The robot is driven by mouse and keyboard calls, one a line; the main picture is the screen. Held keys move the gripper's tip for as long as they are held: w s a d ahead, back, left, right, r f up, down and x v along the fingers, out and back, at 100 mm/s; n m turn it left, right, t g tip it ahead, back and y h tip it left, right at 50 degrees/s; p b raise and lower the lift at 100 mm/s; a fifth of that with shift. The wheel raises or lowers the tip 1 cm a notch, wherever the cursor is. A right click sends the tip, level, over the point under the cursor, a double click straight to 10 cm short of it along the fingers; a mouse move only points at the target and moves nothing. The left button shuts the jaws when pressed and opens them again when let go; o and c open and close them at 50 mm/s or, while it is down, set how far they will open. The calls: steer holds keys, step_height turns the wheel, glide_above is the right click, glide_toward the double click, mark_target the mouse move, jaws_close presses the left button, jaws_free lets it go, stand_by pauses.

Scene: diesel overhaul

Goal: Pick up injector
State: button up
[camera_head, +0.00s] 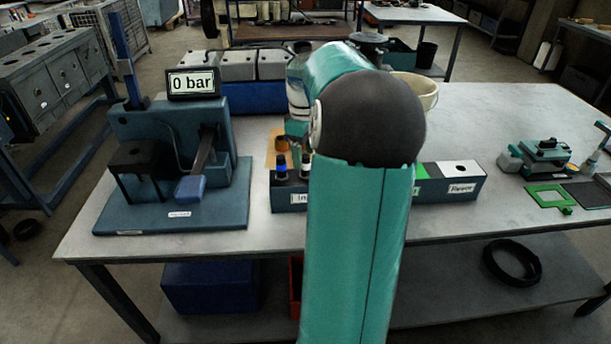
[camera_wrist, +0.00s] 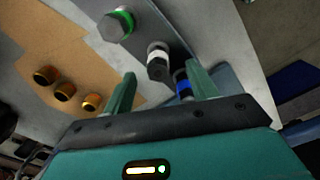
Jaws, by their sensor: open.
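Several injectors stand in a dark grey rack (camera_head: 288,200) whose label is partly hidden by my arm. In the wrist view, one injector has a green band (camera_wrist: 118,25), one a white band (camera_wrist: 157,62) and one a blue band (camera_wrist: 183,84). My gripper (camera_wrist: 162,72) is open with nothing held. The white-banded injector shows between its fingertips, and the blue-banded one is close beside the right finger; contact cannot be told.
A blue test stand (camera_head: 150,125) with a "0 bar" display (camera_head: 193,83) stands left of the rack. Several brass caps (camera_wrist: 64,91) sit on a tan mat (camera_wrist: 35,40). A white bucket (camera_head: 428,92) is behind my arm.

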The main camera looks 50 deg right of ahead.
mark_target(306, 179)
steer(key=shift+s+d+f, duration=0.1)
steer(key=shift+f, duration=1.25)
steer(key=shift+s+f, duration=0.1)
steer(key=shift+f, duration=1.25)
steer(key=shift+r, duration=0.1)
jaws_close()
